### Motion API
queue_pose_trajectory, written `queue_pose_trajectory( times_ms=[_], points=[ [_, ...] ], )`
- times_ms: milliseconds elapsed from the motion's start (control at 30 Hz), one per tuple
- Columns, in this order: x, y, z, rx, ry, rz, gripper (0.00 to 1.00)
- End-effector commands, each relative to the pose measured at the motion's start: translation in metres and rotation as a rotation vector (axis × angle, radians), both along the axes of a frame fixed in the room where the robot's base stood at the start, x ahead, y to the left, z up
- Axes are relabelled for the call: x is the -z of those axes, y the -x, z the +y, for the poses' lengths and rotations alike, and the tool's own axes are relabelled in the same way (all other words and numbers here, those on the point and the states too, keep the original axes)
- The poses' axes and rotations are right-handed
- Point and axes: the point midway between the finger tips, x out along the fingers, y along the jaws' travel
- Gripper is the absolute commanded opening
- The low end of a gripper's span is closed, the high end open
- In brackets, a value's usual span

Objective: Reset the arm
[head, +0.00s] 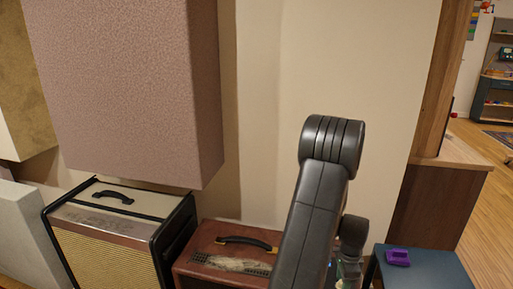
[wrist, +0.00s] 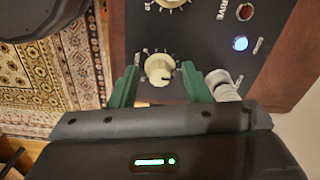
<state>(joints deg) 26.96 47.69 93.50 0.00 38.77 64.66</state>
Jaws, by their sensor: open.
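My gripper (wrist: 157,82) is open, with its two green fingers apart in the wrist view. A cream knob (wrist: 160,69) on a dark control panel (wrist: 205,50) shows between the fingertips. The fingers lie on either side of it in the picture, with gaps visible; I cannot tell the depth between them and the panel. Nothing is seen held. In the head view my arm rises in the middle, bent at a dark joint, and it hides what is behind it. The fingers cannot be made out there.
The panel has another knob (wrist: 166,4), a blue light (wrist: 240,44) and a red one (wrist: 244,12). A red-brown amp (head: 205,247) and a tan amp (head: 108,250) stand left of my arm. A purple object (head: 397,257) lies on a blue-grey surface (head: 425,272) at right.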

Motion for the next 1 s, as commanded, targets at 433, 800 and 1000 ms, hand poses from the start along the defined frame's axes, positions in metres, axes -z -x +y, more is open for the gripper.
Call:
queue_pose_trajectory(
  times_ms=[433, 800, 1000],
  points=[
    [0.0005, 0.0000, 0.0000, -0.370, 0.000, 0.000, 0.43],
    [0.0006, 0.0001, 0.0000, -0.677, 0.000, 0.001, 0.43],
    [0.0005, 0.0000, 0.0000, -0.842, 0.001, 0.000, 0.43]
  ],
)
